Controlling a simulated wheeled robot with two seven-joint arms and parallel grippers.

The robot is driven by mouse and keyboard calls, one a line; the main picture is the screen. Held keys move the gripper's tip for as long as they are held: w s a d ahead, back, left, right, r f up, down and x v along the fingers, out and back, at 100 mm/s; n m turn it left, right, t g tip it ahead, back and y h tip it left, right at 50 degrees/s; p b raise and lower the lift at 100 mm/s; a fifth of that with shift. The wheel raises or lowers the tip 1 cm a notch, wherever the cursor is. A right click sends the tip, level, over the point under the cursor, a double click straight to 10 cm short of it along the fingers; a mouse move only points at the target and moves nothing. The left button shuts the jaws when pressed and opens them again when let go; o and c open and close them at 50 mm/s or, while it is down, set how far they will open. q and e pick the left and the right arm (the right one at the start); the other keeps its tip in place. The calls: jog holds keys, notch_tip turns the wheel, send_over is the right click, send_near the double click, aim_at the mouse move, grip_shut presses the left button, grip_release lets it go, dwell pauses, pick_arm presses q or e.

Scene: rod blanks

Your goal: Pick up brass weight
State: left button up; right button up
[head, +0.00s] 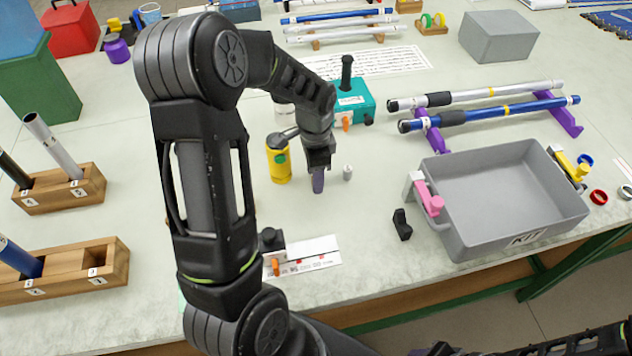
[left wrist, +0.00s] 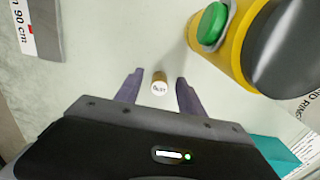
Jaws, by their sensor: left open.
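The brass weight (left wrist: 159,84) is a small upright cylinder with a gold-coloured side and a pale, marked top. In the left wrist view it appears between the two fingertips of my left gripper (left wrist: 157,86), with a gap on both sides. The gripper is open and empty. In the head view my left gripper (head: 318,184) points down at the table, its fingers seen in line. A small pale cylinder (head: 347,172) stands just right of them; I cannot tell whether it is the weight. My right gripper is not visible.
A yellow canister (head: 279,165) with a green button stands close beside the gripper. A teal box (head: 357,104) stands behind it. A grey kit tray (head: 462,235) and a black clip (head: 402,224) are to the right. A labelled white strip (head: 315,253) lies in front.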

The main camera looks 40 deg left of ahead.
pick_arm(q)
jog(key=shift+r, duration=0.1)
dwell(0.4)
grip_shut()
dwell(0.3)
